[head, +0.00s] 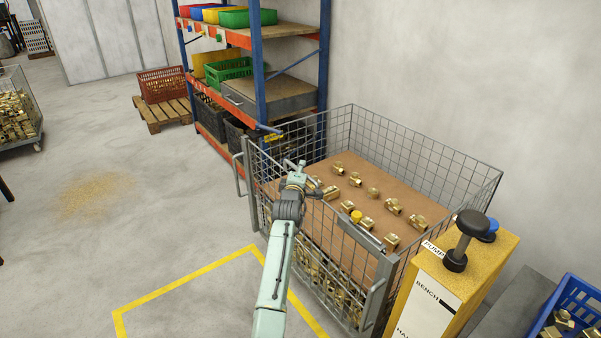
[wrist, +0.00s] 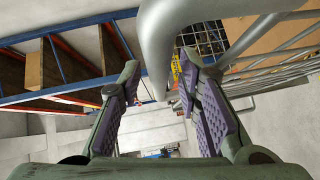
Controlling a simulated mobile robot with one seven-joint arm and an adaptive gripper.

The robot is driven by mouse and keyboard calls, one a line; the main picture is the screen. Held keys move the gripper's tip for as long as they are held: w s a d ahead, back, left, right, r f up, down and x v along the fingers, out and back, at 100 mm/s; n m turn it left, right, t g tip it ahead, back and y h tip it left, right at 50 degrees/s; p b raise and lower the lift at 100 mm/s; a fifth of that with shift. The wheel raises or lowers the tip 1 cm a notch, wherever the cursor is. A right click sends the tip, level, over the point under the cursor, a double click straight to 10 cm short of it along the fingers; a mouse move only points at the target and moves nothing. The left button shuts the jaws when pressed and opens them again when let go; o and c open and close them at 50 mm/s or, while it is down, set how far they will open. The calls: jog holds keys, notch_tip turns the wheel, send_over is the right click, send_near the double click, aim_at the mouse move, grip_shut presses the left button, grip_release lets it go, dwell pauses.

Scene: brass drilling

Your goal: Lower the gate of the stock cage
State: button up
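The stock cage (head: 425,165) is a grey wire-mesh box with brass fittings lying on a brown sheet and more brass below it. Its mesh gate side (head: 325,255) faces the yellow floor line. My gripper (head: 296,164) is over the near side of the cage, with the gate's upper edge partly hidden behind my arm. In the wrist view my gripper (wrist: 158,78) has its fingers apart. A thick grey bent tube (wrist: 160,45) runs close in front of them; I cannot tell whether it touches.
A blue-and-orange rack (head: 258,70) with bins stands behind the cage. A yellow bench pump (head: 455,285) stands close at the right, with a blue crate (head: 575,305) beyond. A grey handle (head: 238,172) juts from the cage's left end.

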grip_shut()
dwell(0.8)
